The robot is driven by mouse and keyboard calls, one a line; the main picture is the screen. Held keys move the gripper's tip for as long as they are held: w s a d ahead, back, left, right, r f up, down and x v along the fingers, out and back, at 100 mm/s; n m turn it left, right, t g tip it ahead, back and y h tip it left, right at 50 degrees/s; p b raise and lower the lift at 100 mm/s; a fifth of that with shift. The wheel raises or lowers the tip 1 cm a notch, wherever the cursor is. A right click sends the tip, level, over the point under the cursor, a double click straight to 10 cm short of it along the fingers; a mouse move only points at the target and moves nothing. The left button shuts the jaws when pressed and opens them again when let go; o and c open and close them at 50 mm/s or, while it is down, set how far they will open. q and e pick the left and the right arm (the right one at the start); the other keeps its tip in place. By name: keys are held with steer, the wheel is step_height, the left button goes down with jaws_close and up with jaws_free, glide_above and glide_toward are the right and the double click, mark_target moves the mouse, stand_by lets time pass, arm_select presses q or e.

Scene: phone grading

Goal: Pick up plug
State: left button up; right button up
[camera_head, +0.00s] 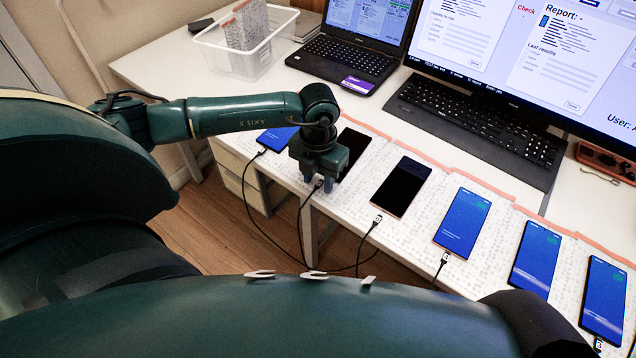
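My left gripper (318,183) points down at the table's front edge, just in front of a dark phone (353,152). Its two fingertips are apart, with a small cable plug (319,184) between or just behind them; I cannot tell whether they touch it. Another plug (377,219) lies in front of a black-screened phone (402,187), apart from it. Further plugs are at the lower ends of a blue-screened phone (276,139) on the left and a blue-screened phone (464,222) right of the middle. My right gripper is not in view.
More blue-screened phones (535,258) (605,300) lie to the right on the white table. Behind them stand a keyboard (475,124), a monitor (530,60), a laptop (352,53) and a clear bin (243,42). Black cables (301,235) hang below the table edge.

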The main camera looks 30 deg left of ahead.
arm_select(q)
steer(key=shift+f, duration=0.2)
steer(key=shift+c, duration=0.5)
jaws_close()
